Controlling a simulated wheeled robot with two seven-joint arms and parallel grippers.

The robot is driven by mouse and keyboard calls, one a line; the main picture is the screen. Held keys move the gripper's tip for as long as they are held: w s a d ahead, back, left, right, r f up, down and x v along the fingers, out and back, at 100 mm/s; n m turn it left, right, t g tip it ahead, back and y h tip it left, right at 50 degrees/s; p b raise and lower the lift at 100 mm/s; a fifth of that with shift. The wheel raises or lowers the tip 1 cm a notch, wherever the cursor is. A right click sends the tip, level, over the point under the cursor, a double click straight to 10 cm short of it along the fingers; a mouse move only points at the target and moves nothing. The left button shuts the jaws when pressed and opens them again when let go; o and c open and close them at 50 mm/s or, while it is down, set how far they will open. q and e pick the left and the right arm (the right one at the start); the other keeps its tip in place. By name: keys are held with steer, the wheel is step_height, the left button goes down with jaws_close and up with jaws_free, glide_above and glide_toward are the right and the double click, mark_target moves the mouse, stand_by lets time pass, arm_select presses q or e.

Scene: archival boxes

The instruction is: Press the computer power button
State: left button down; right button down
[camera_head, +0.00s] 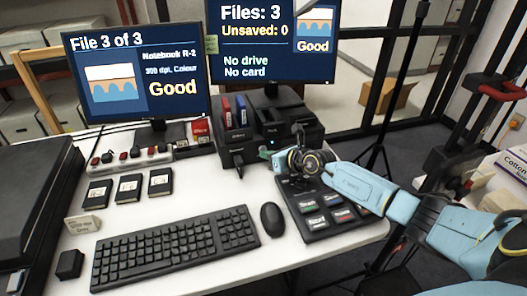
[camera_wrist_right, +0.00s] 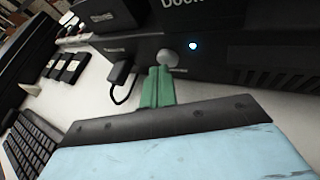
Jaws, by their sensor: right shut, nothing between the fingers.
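The computer (camera_head: 232,154) is a low black box at the back of the white desk, with drive docks on top. In the right wrist view its dark front (camera_wrist_right: 245,58) carries a round grey button (camera_wrist_right: 168,58) and a lit blue-white light (camera_wrist_right: 193,45). My right gripper (camera_head: 266,155) reaches in from the right, over the button pad, to the computer's front. Its green fingers (camera_wrist_right: 158,84) are shut and empty, with their tips right at the grey button. I cannot tell whether they touch it. My left gripper is not in view.
Two lit monitors (camera_head: 137,75) (camera_head: 270,45) stand behind; the right one reads "Unsaved: 0", "No drive", "No card". A pad with coloured buttons (camera_head: 325,220) lies below my right arm. A keyboard (camera_head: 175,250), mouse (camera_head: 272,219) and plugged cable (camera_wrist_right: 121,73) are nearby.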

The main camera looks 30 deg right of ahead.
steer(key=shift+w, duration=0.25)
steer(key=shift+r, duration=0.1)
stand_by(0.4)
steer(key=shift+s+a+p, duration=0.1)
steer(key=shift+s+p, duration=0.45)
steer(key=shift+p, duration=0.15)
steer(key=shift+s+p, duration=0.3)
steer(key=shift+s+a, duration=0.1)
